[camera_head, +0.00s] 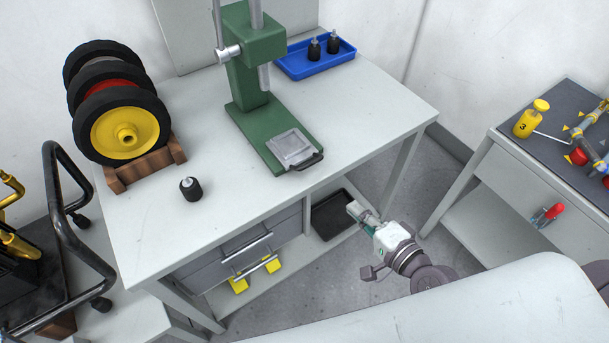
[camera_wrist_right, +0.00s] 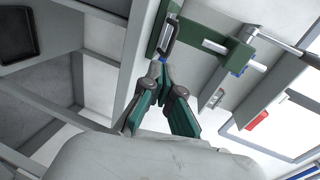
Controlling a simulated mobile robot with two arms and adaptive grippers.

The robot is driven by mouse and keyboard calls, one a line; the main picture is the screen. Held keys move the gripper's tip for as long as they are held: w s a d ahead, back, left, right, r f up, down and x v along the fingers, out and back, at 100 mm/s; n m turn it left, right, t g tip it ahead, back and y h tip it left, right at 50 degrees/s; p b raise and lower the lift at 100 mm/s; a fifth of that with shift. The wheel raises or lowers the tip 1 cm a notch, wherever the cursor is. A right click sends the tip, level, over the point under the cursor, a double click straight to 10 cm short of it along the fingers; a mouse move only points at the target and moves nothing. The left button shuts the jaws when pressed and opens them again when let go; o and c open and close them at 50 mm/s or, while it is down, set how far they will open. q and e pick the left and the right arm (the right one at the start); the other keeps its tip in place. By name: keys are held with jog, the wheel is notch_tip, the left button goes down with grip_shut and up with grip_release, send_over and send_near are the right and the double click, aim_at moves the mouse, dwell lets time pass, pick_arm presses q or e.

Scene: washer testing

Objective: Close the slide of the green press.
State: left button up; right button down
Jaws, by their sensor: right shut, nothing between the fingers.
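The green press (camera_head: 250,85) stands on the white workbench. Its silver slide (camera_head: 291,148) lies at the front end of the green base, forward of the ram (camera_head: 264,77). The slide's dark handle (camera_head: 306,162) is at the front, near the bench edge. My right gripper (camera_head: 356,207) is in front of the bench, apart from the handle. In the right wrist view its fingers are together and empty (camera_wrist_right: 158,66), with the tips pointing toward the dark handle (camera_wrist_right: 169,36) on the green base (camera_wrist_right: 180,12). My left gripper is not in view.
A blue tray (camera_head: 290,70) with two black parts is behind the press. A black part (camera_head: 191,189) and a rack of wheels (camera_head: 118,125) are left of it. A dark tray (camera_head: 334,216) lies on the lower shelf. Another bench (camera_head: 500,165) stands at the right.

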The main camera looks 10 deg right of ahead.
jog(key=r, duration=0.2)
jog(key=p, duration=0.3)
send_near(292, 148)
jog(key=shift+v, duration=0.9)
jog(key=shift+w+d+r, duration=0.1)
jog(key=shift+w+r, duration=0.05)
jog(key=x, duration=0.3)
jog(key=r+x, duration=0.1)
jog(key=x, duration=0.3)
jog(key=r+x, duration=0.1)
jog(key=x, duration=0.2)
jog(key=shift+w+a, duration=0.35)
jog(key=shift+w, duration=0.2)
jog(key=shift+w+r, duration=0.1)
jog(key=shift+w, duration=0.1)
jog(key=shift+r, duration=0.2)
jog(key=shift+a+r, duration=0.1)
